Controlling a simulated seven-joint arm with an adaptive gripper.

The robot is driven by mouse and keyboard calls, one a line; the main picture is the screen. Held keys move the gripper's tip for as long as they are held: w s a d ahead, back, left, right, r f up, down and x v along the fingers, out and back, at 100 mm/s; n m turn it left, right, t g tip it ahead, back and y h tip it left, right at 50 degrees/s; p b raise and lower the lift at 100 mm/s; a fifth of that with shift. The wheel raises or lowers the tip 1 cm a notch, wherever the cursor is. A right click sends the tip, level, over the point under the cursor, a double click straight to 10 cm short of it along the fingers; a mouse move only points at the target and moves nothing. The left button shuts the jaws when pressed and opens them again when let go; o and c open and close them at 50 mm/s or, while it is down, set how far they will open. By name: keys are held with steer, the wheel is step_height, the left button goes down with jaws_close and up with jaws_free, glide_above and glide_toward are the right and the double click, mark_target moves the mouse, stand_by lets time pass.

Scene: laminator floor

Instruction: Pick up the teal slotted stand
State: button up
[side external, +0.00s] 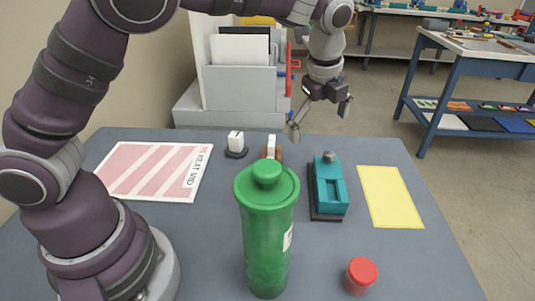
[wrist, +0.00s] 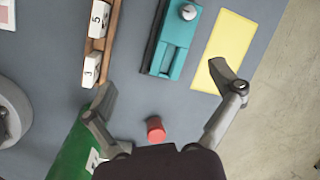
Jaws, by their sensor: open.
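The teal slotted stand (side external: 330,197) sits on the grey table, right of the green canister, with a dark base along its left side and a grey knob at its far end. It also shows at the top middle of the wrist view (wrist: 175,60). My gripper (side external: 319,117) is open and empty, raised above the far part of the table, apart from the stand. In the wrist view my gripper's (wrist: 165,82) fingers are spread wide, and the stand appears beyond them.
A tall green canister (side external: 267,235) stands in front, left of the stand. A red cap (side external: 361,274), yellow sheet (side external: 391,197) and pink striped sheet (side external: 150,171) lie around. A wooden holder (wrist: 101,40) carries white numbered blocks. A grey file rack (side external: 240,88) stands behind.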

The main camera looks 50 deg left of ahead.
mark_target(330, 176)
steer(key=w+f+m, duration=0.1)
steer(key=f+m, duration=0.1)
steer(key=f, duration=0.2)
steer(key=w+f+m+y, duration=0.1)
steer(key=w+f+m, duration=0.1)
steer(key=f, duration=0.3)
steer(key=w+f+m, duration=0.2)
steer(key=f, duration=0.3)
steer(key=shift+w+d+f+m+y, duration=0.1)
steer(key=shift+d+f+m+y, duration=0.2)
steer(key=shift+d, duration=0.1)
steer(key=shift+r, duration=0.1)
steer(key=c, duration=1.3)
